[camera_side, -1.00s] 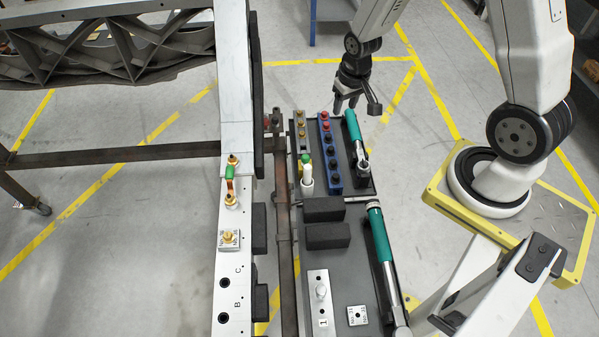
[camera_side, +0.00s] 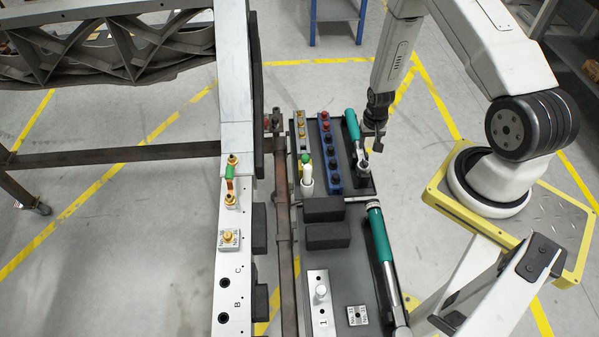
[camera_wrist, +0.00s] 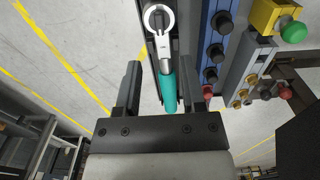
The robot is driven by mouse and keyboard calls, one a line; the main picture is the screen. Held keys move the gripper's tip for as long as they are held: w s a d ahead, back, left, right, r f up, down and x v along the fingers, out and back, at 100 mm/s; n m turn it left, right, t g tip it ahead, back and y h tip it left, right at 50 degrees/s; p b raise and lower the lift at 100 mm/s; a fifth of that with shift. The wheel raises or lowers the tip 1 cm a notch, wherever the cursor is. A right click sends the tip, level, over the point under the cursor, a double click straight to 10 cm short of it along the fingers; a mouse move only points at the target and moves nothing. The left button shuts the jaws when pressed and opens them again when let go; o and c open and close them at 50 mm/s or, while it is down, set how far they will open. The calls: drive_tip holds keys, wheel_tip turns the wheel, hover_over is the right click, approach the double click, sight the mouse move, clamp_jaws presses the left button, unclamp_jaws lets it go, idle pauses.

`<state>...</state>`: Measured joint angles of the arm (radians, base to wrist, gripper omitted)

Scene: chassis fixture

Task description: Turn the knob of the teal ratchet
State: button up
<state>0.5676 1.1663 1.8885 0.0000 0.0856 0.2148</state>
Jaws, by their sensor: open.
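The teal ratchet (camera_side: 351,123) lies in the upper right of the dark tray, its teal handle pointing away and its silver head nearer the camera. In the wrist view the ratchet (camera_wrist: 168,92) runs between the two fingers, with its round ring-shaped head at the top edge. My gripper (camera_side: 371,150) is above the ratchet, close to its head, pointing down. In the wrist view my gripper (camera_wrist: 160,68) is open, one finger on each side of the ratchet, with nothing held. The knob cannot be told apart from the head, and the gap to the ratchet is unclear.
A blue rack (camera_side: 332,181) with dark and red-topped parts stands just left of the ratchet. A second teal-handled tool (camera_side: 380,236) lies nearer the camera. A white fixture beam (camera_side: 236,140) stands left.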

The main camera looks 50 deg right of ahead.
sight(365, 161)
drive_tip(key=shift+f, duration=0.2)
drive_tip(key=shift+f, duration=3.8)
drive_tip(key=shift+c, duration=0.2)
clamp_jaws()
